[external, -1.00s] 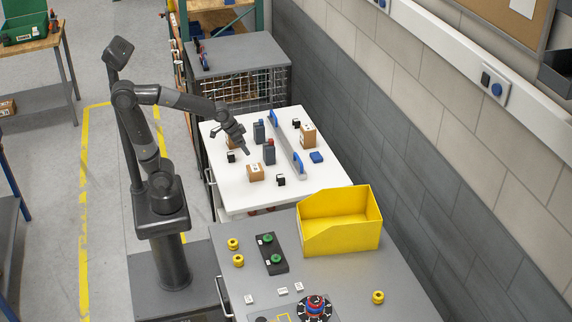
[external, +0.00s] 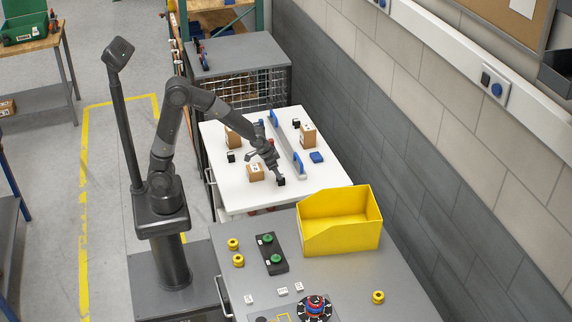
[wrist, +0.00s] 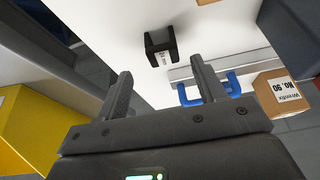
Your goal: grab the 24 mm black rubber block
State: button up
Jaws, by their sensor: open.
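A small black block (external: 281,182) with a white label stands near the front of the white table (external: 318,190). The block, its label print too small to read, also shows in the wrist view (wrist: 161,46), just beyond and between the fingertips. My gripper (external: 276,173) is low over the table, close to this block and partly overlapping it in the external view. In the wrist view my gripper (wrist: 160,68) is open with nothing between its fingers. Two similar black blocks stand on the table, one at left (external: 231,157) and one at the back (external: 296,123).
A cardboard box (external: 255,173) stands just left of my gripper. A grey bar with blue handles (external: 288,150), a blue block (external: 316,157) and another cardboard box (external: 308,136) are behind. A yellow bin (external: 345,239) stands on the grey bench in front.

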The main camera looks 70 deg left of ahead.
jog(key=shift+a+x, duration=0.15)
jog(key=shift+x, duration=1.35)
jog(key=shift+a+x, duration=0.1)
jog(key=shift+x, duration=1.4)
jog(key=shift+w, duration=0.15)
jog(key=shift+c, duration=0.3)
jog(key=c, duration=1)
jog(key=shift+r, duration=0.1)
